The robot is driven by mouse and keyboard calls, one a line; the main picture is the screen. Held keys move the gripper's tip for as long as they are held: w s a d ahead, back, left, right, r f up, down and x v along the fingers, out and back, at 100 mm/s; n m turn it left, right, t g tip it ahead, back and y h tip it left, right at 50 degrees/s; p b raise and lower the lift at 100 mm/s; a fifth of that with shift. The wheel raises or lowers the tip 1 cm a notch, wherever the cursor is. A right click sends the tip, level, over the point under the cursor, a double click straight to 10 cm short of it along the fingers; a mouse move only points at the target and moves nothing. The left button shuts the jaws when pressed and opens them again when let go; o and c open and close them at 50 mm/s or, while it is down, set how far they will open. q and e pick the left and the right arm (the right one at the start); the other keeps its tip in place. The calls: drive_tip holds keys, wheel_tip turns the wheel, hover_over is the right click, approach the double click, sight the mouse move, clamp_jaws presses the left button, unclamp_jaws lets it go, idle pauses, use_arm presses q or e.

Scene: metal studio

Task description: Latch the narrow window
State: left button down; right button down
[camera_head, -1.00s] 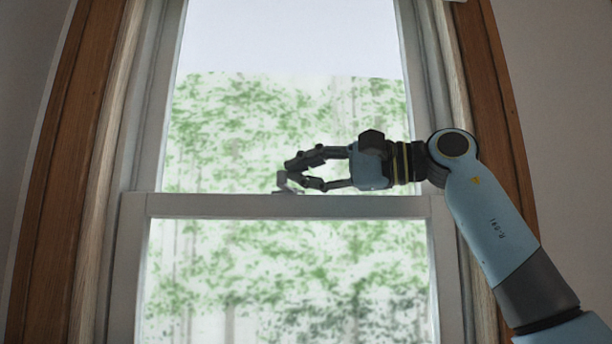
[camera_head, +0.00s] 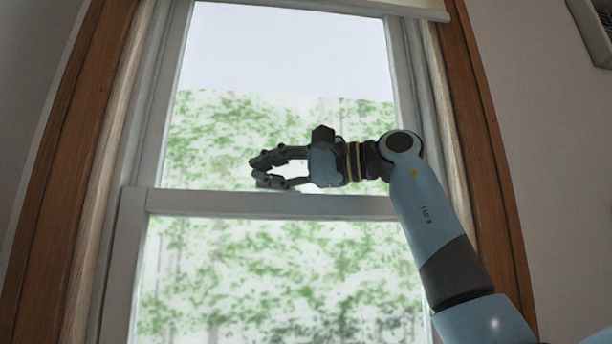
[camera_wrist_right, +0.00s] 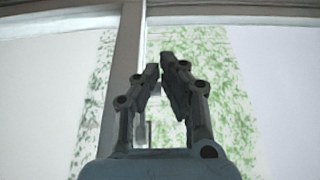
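The narrow window has an upper and a lower sash that meet at a pale grey rail (camera_head: 215,202). My right gripper (camera_head: 254,171) is just above this rail, left of its middle, pointing left. Its two dark fingers are bent toward each other, with a narrow gap between the tips. They also show in the right wrist view (camera_wrist_right: 160,74), the tips close but apart. I cannot make out the latch clearly in the head view; the fingers may hide it. A small grey piece (camera_wrist_right: 140,131) shows between the fingers in the wrist view. My left gripper is out of view.
Wooden trim (camera_head: 72,165) frames the window on both sides. A pale blind (camera_head: 400,8) hangs at the top. A dark-framed object (camera_head: 592,30) is on the wall at the upper right. The lower pane (camera_head: 270,275) is clear of objects.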

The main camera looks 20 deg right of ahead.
drive_tip(key=shift+w+a+f+b, duration=0.1)
drive_tip(key=shift+w+a+b, duration=0.25)
drive_tip(key=shift+w+a, duration=0.3)
drive_tip(key=shift+w+d, duration=0.1)
drive_tip(key=shift+w, duration=0.05)
idle(0.4)
